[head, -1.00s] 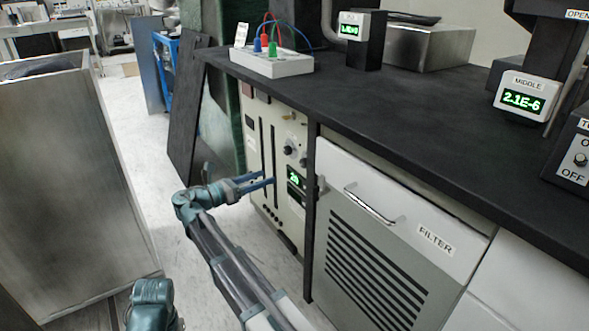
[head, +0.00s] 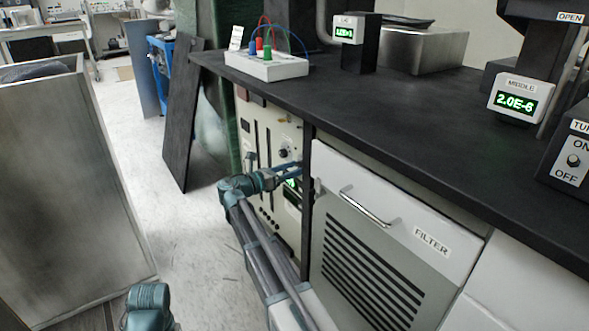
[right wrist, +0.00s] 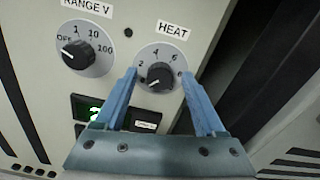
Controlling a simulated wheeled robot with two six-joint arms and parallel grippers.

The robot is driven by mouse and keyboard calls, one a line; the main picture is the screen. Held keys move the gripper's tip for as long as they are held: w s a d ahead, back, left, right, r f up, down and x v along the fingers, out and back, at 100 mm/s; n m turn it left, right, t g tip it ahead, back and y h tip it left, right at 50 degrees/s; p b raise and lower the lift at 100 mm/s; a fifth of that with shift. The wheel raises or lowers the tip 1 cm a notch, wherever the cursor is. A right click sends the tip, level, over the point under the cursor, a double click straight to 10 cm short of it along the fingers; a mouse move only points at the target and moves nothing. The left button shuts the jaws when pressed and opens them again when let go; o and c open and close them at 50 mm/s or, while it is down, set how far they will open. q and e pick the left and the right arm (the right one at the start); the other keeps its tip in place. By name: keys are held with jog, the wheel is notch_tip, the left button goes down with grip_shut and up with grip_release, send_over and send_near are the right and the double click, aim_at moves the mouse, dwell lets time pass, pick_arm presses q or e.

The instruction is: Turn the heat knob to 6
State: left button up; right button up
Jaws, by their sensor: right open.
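The heat knob (right wrist: 160,77) is a small black knob on a round grey dial under a HEAT label in the right wrist view. Its white mark points to the lower left, below the 2. My right gripper (right wrist: 160,74) is open, its two blue fingers on either side of the knob. I cannot tell whether they touch it. In the head view, my right gripper (head: 300,168) reaches the cream control panel (head: 262,160) under the bench, and its fingers hide the heat knob. My left gripper does not show.
The RANGE V knob (right wrist: 78,53) sits left of the heat dial, with a green display (right wrist: 88,108) below it. The black bench top (head: 400,125) overhangs the panel. The FILTER cabinet (head: 385,215) stands to the right. Open floor (head: 195,240) lies left of the panel.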

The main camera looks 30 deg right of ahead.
jog(key=shift+c, duration=0.4)
grip_shut()
jog(key=shift+m, duration=0.3)
